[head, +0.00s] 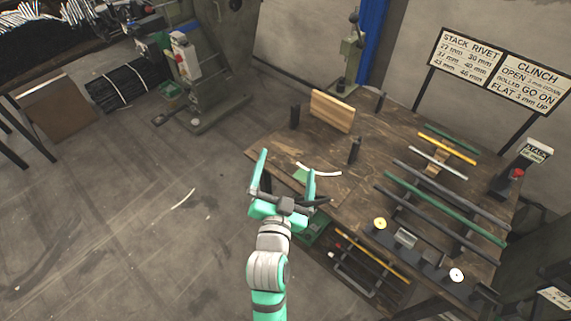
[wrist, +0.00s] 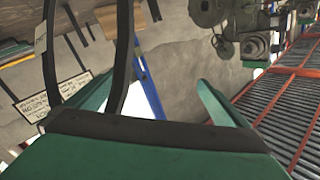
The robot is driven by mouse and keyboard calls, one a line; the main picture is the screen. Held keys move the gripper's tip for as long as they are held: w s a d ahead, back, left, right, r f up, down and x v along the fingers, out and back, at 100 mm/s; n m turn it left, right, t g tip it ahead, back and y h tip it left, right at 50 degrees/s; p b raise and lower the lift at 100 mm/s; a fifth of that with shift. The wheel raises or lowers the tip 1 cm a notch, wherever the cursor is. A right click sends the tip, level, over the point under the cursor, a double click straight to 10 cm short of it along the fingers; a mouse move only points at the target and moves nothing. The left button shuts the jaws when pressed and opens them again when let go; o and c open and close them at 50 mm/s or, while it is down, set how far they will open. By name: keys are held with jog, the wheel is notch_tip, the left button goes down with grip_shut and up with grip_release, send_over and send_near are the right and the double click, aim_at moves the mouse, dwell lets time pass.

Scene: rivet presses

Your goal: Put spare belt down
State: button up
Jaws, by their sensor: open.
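My gripper (head: 287,163) is open at the near left edge of the wooden workbench (head: 262,147), its two teal fingers apart. In the head view a dark piece (head: 320,201) shows beside the gripper's right side, partly hidden. A pale curved strip (head: 322,170) shows by the right fingertip, over the bench top.
A wooden block (head: 332,110) and dark upright posts (head: 355,150) stand on the bench. Several long bars (head: 445,209) lie across its right side. A lettered sign (head: 497,72) stands behind. A grey-green machine (head: 188,75) stands at the back left. The floor at left is mostly clear.

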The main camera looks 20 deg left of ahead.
jog(key=shift+s+d, duration=0.1)
jog(key=shift+s, duration=0.25)
jog(key=shift+w, duration=0.1)
grip_shut()
dwell(0.4)
